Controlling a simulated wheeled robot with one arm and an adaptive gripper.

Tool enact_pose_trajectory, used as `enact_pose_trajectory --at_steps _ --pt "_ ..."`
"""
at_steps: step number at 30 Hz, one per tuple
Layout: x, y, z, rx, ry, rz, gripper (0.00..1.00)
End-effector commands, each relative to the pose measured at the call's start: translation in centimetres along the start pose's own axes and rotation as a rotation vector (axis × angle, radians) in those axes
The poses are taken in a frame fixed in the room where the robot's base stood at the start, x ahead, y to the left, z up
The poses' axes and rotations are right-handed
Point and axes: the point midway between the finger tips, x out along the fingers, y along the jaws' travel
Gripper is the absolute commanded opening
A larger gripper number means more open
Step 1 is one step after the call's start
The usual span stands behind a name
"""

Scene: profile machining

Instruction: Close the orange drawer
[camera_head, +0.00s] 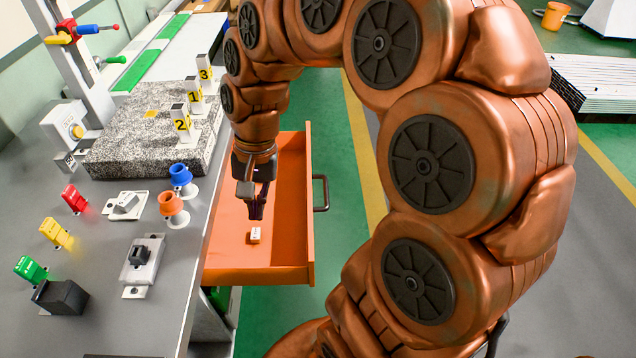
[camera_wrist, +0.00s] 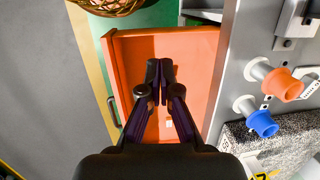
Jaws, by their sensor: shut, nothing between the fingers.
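The orange drawer (camera_head: 262,262) is pulled out from under the grey workbench. Its dark handle (camera_head: 321,193) is on the outer front panel, to the right in the head view. A small white block (camera_head: 255,235) lies on the drawer's floor. My gripper (camera_head: 256,214) points down over the inside of the drawer, near the block, shut and empty. In the wrist view my gripper (camera_wrist: 160,66) shows in front of the drawer (camera_wrist: 190,45), with the handle (camera_wrist: 112,112) at the left. I cannot tell how high the fingertips are above the drawer floor.
My copper arm arches over the drawer and the floor. Green floor (camera_head: 345,235) lies free beyond the handle.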

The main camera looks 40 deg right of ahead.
Motion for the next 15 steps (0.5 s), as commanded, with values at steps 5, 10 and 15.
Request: enact_pose_trajectory --at_steps 5,10,15 --pt "0.7 0.1 -7.1 0.295 -0.009 -0.089 0.00" --pt "1.6 2.1 -14.0 0.600 -0.022 -0.167 0.00" --pt "3.2 6.1 -20.8 0.925 -0.041 -0.241 0.00"
